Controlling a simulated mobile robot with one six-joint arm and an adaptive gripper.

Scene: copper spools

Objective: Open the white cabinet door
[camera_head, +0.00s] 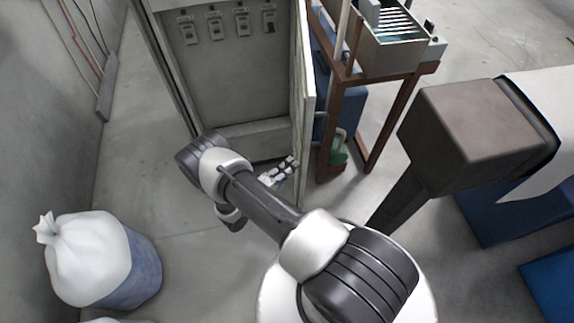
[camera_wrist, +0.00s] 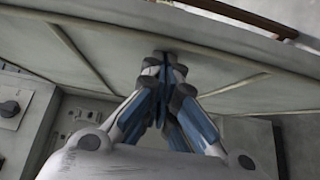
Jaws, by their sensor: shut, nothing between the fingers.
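The white cabinet (camera_head: 235,95) stands upright at the upper middle of the head view, with its switch panel exposed. Its door (camera_head: 307,90) is swung open on the right side and shows nearly edge-on. My gripper (camera_head: 292,163) is at the lower part of the door, on its inner side. In the wrist view my gripper (camera_wrist: 165,75) has its fingers together and empty. Their tips are at the door's inner face (camera_wrist: 90,45), touching or very close; I cannot tell which. No handle can be made out in either view.
A brown metal frame (camera_head: 335,120) with a tray stands just right of the door. A dark box on a post (camera_head: 470,125) is at the right. A tied white sack (camera_head: 88,258) stands at lower left. Floor between the sack and cabinet is clear.

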